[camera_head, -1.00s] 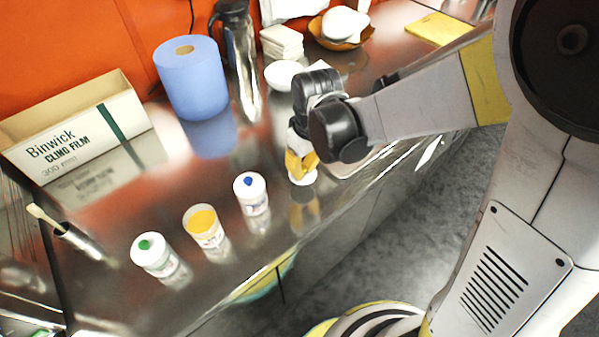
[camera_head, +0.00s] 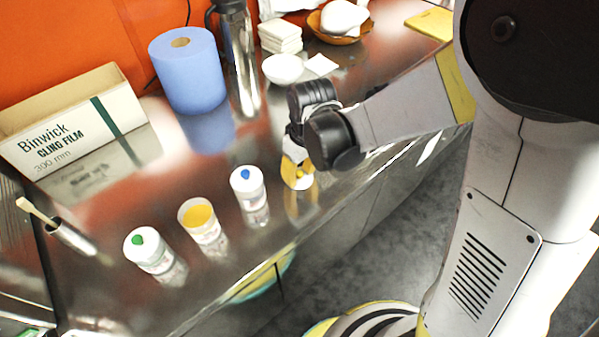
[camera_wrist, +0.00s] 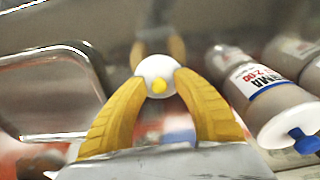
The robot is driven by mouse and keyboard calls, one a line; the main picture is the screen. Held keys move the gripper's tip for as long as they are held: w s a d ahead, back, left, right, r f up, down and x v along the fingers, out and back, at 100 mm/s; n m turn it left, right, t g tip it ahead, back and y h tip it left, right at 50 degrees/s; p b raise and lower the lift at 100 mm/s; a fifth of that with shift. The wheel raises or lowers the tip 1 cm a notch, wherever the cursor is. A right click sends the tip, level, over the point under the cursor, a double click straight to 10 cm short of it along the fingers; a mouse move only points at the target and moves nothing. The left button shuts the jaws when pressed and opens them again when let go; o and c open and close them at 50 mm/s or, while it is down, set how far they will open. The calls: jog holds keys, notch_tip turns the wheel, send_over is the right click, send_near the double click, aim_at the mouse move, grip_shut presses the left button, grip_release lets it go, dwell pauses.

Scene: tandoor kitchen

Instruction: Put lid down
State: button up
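The white lid with a yellow knob (camera_wrist: 157,76) sits between the two yellow fingertips of my gripper (camera_wrist: 160,80) in the wrist view. The fingertips press against its sides, so my gripper is shut on it. In the head view my gripper (camera_head: 298,174) is low over the steel counter near its front edge, right of the jars. Whether the lid touches the counter cannot be told. An open white jar with yellow contents (camera_head: 201,219) stands between a jar with a green-knobbed lid (camera_head: 148,249) and a jar with a blue-knobbed lid (camera_head: 247,186).
A blue paper roll (camera_head: 189,72), a flask (camera_head: 237,50), a cling film box (camera_head: 75,122) and a white bowl (camera_head: 283,69) stand behind. A brush in a metal holder (camera_head: 72,237) is at the left. The counter (camera_head: 110,215) between the box and jars is clear.

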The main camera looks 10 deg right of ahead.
aim_at(304, 181)
notch_tip(304, 181, up, 12)
jog(key=s+d+p, duration=0.1)
jog(key=p, duration=0.4)
jog(key=s+d+r+m+t, duration=0.6)
jog(key=s+d+r, duration=0.3)
jog(key=d, duration=0.3)
jog(key=shift+s+d+r+m+h, duration=0.25)
jog(key=shift+s+m+h, duration=0.15)
jog(key=shift+m, duration=0.2)
